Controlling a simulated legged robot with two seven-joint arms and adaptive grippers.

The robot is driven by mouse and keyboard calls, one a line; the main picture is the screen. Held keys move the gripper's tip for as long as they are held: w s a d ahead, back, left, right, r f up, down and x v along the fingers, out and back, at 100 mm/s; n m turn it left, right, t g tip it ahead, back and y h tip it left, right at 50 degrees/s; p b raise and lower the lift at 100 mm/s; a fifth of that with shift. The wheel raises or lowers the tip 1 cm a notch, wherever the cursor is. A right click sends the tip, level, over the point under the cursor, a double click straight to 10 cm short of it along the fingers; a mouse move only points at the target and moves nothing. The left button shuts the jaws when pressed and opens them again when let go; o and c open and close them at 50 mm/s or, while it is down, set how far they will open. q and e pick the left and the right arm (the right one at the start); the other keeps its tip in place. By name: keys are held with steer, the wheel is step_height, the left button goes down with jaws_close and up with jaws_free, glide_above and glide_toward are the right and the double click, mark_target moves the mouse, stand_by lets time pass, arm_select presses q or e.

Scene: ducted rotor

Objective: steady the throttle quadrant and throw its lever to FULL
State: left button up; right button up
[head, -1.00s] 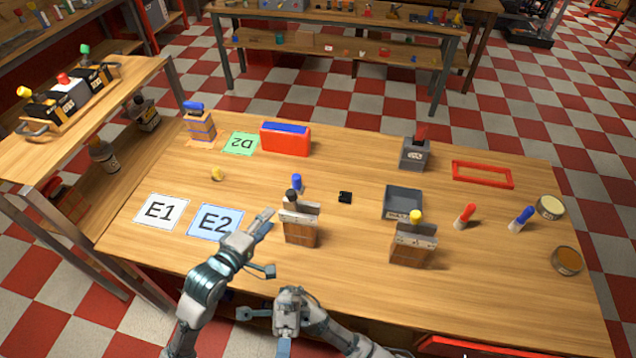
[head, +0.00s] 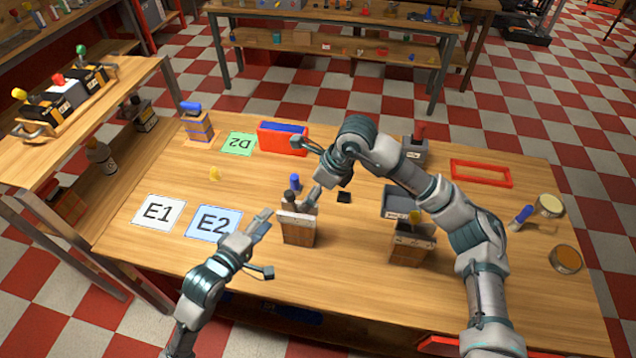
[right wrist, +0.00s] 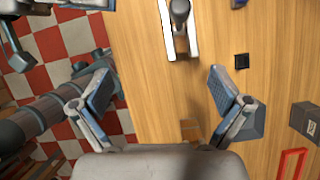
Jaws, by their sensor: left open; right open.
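The likely throttle quadrant is a wooden block (head: 299,231) with pale top plates and a dark-knobbed lever, at the table's front middle. Its top plates (right wrist: 168,32) and dark knob (right wrist: 181,11) also show at the top of the right wrist view. The lever's marked positions are too small to read. My left gripper (head: 267,243) is open just left of the block, apart from it. My right gripper (head: 303,170) is open and empty above and behind the block; its spread fingers (right wrist: 160,88) also show in the right wrist view, with the block beyond them.
A blue-topped peg (head: 295,182) and small black piece (head: 344,197) lie near my right gripper. A red box (head: 282,140) stands behind. Cards E1 (head: 158,212) and E2 (head: 213,222) lie left.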

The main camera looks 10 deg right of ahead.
steer(key=w, duration=0.1)
glide_toward(298, 212)
steer(key=shift+t+h, duration=0.4)
steer(key=x, duration=1)
steer(key=shift+s+a+r, duration=0.1)
steer(key=shift+s+a, duration=0.1)
steer(key=shift+a, duration=0.15)
steer(key=c, duration=1.7)
steer(key=shift+c, duration=0.2)
steer(key=shift+s, duration=0.1)
